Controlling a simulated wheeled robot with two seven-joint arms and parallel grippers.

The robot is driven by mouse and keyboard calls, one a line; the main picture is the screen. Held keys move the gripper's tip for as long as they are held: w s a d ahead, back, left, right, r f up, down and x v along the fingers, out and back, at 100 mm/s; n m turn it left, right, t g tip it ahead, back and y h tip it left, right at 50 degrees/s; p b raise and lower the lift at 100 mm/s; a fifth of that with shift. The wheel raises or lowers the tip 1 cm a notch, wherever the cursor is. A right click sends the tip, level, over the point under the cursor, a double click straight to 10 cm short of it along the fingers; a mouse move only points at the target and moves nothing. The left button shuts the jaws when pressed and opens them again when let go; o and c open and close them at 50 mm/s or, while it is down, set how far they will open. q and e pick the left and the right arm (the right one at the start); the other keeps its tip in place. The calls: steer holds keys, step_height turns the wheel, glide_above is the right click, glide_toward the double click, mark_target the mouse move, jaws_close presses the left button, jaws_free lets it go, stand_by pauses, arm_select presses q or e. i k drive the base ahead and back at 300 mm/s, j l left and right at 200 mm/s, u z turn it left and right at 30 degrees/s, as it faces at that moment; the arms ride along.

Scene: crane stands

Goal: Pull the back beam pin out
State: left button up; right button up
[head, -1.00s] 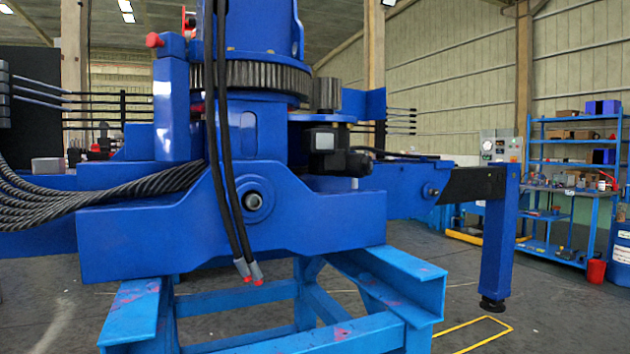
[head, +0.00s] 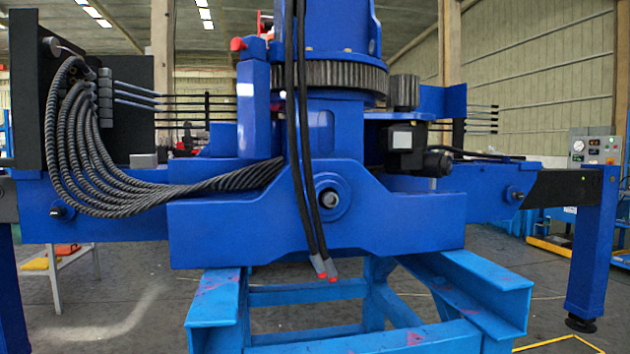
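The blue crane base (head: 240,225) stands across the middle of the head view on a light blue stand (head: 470,290). A small dark pin-like part (head: 58,211) shows on the left beam (head: 110,215). A similar part (head: 516,195) shows on the right beam (head: 490,190). I cannot tell which of them is the back beam pin. A larger round boss with a bolt (head: 330,199) sits at the centre of the base. Neither of my grippers is in view.
Black hoses (head: 90,150) loop from a black panel (head: 25,90) at the left into the base. Blue outrigger legs (head: 592,250) stand at both sides. Two black hoses (head: 303,150) hang down in front. A control box (head: 595,148) stands behind at the right. Floor shows below the beams.

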mark_target(55, 213)
steer(key=u, duration=1.45)
steer(key=i+j+u, duration=0.4)
steer(key=i, duration=0.2)
